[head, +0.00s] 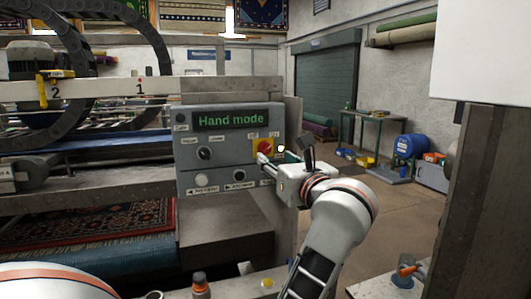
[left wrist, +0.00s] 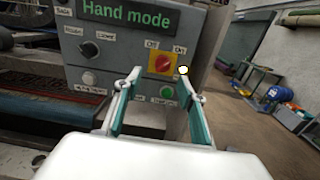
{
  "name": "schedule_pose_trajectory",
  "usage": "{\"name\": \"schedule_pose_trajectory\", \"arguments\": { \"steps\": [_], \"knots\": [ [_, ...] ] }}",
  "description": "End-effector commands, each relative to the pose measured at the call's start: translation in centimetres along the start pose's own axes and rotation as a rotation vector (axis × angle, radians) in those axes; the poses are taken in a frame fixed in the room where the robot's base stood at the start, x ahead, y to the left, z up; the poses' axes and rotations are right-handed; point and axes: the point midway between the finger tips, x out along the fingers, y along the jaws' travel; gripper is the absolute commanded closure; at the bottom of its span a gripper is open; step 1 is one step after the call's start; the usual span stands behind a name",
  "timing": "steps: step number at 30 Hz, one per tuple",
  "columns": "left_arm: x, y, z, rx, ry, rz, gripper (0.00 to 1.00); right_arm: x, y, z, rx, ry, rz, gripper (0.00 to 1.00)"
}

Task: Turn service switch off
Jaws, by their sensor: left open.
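The service switch is a red rotary knob (left wrist: 162,64) on a yellow plate, on the grey control panel (head: 222,178); it also shows in the head view (head: 265,147). Labels reading Off and On stand above it, left and right. The knob's exact angle is too small to tell. My left gripper (left wrist: 159,76) is open in front of the panel. Its two fingers are spread to either side of the knob in the left wrist view, with nothing between them. I cannot tell whether a finger touches the plate. My right gripper is not in view.
The panel display (head: 231,120) reads Hand mode in green. A black selector knob (head: 204,153) and a green button (left wrist: 167,91) share the panel. A patterned rug (head: 100,226) lies on the machine at left. A small table (head: 372,125) stands behind, with open floor before it.

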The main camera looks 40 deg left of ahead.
Motion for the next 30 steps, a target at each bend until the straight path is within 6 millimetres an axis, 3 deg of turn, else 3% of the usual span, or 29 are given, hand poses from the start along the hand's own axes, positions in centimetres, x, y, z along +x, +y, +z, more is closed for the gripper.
{"name": "schedule_pose_trajectory", "arguments": {
  "steps": [5, 18, 30],
  "knots": [
    [1.1, -0.4, 0.0, -0.024, 0.019, -0.019, 0.60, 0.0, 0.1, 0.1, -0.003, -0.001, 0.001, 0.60],
    [7.1, -0.4, -0.1, -0.021, 0.018, -0.016, 0.60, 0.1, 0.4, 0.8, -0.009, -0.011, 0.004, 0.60],
    [7.7, -0.5, -0.2, -0.022, 0.019, -0.017, 0.62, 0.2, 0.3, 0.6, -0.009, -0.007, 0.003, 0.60]
  ]
}}
